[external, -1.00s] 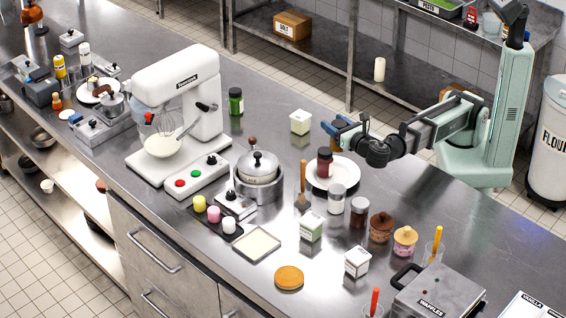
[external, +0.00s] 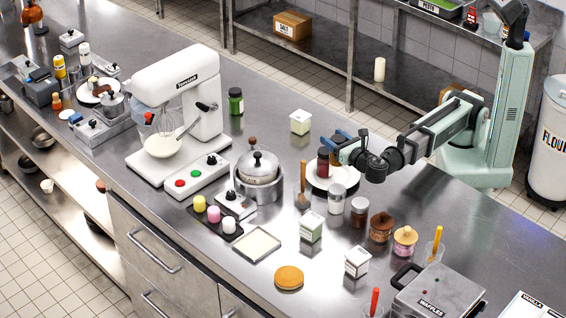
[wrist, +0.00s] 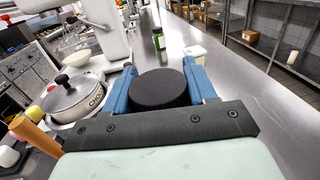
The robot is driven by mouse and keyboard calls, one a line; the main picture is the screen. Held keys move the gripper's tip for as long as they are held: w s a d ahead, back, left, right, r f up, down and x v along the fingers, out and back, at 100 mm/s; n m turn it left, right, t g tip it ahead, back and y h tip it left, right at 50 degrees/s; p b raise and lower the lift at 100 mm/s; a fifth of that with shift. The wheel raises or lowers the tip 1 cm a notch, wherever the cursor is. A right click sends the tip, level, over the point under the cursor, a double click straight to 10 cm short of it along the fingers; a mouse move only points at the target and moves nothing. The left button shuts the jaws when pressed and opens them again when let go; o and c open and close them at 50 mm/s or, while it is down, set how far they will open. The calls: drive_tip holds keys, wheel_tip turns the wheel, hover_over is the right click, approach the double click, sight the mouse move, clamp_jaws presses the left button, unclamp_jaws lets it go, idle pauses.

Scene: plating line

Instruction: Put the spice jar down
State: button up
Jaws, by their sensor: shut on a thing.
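The spice jar (external: 323,168) is dark red with a dark lid and looks upright, over the white plate (external: 345,183). I cannot tell for sure whether its base touches the plate. My gripper (external: 329,154) reaches in from the right and is shut on the jar near its lid. In the wrist view the round black lid (wrist: 160,89) sits between the two blue fingers of my gripper (wrist: 165,82). The lid hides the jar's body and the plate there.
A clear shaker (external: 337,199), a dark jar (external: 358,213) and a brush (external: 303,185) stand near the plate. A lidded pot (external: 258,170) is to the left, with the mixer (external: 180,95) beyond. A white box (external: 300,122) stands behind.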

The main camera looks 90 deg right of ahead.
drive_tip(key=shift+f, duration=0.55)
drive_tip(key=o, duration=1.2)
drive_tip(key=shift+r, duration=0.6)
drive_tip(key=v, duration=1.2)
